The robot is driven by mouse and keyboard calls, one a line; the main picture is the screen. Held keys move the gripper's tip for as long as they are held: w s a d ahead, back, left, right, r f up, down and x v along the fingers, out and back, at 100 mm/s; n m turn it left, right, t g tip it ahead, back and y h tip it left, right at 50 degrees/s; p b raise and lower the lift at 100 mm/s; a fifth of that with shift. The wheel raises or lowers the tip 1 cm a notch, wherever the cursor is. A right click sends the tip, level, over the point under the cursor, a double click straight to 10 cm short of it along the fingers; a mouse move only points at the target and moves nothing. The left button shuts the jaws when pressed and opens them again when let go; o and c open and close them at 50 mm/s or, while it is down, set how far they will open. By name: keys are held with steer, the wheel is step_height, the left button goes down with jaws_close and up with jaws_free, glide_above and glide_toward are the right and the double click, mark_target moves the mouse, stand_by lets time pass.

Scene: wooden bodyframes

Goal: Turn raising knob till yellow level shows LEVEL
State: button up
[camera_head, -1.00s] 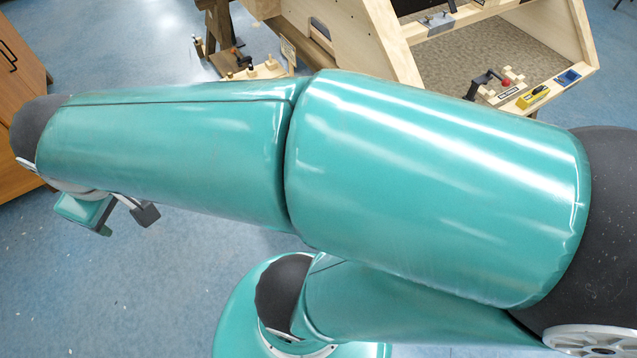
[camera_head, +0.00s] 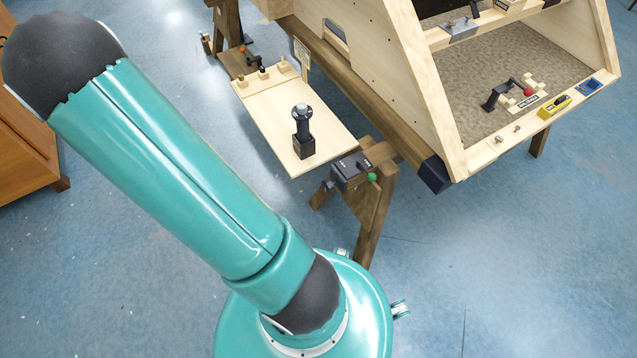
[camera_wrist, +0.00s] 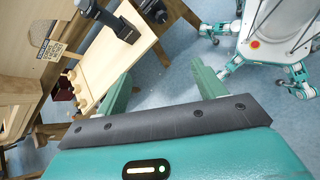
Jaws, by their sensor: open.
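A small yellow level (camera_head: 554,107) lies on the front ledge of the wooden frame in the head view; its reading is too small to make out. A black post with a round grey-rimmed top (camera_head: 302,120) stands on a wooden side board. A dark box with a green knob (camera_head: 372,178) sits near that board's front corner. I cannot tell which is the raising knob. In the wrist view my gripper (camera_wrist: 160,70) is open and empty, its two green fingers apart. The black post (camera_wrist: 122,28) shows beyond it at the upper left. My gripper is outside the head view.
The side board (camera_head: 270,125) joins the large wooden frame (camera_head: 430,90). A black crank with a red knob (camera_head: 526,92) is inside the frame. A blue tray (camera_head: 588,86) is beside the level. A brown cabinet (camera_head: 22,150) stands at left.

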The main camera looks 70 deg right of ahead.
steer(key=s+d+f+n+g+h, duration=0.1)
steer(key=s+d+f+g, duration=0.15)
steer(key=f, duration=0.35)
steer(key=s+d+f+n+g+h, duration=0.1)
steer(key=d+f, duration=0.3)
steer(key=f, duration=0.2)
steer(key=n+g+h, duration=0.1)
steer(key=n+h, duration=0.4)
steer(key=n, duration=0.2)
glide_toward(325, 187)
steer(key=shift+n, duration=0.3)
steer(key=x, duration=1)
steer(key=shift+s+d+r, duration=0.15)
steer(key=shift+s+r, duration=0.2)
steer(key=c, duration=1)
steer(key=shift+o, duration=0.2)
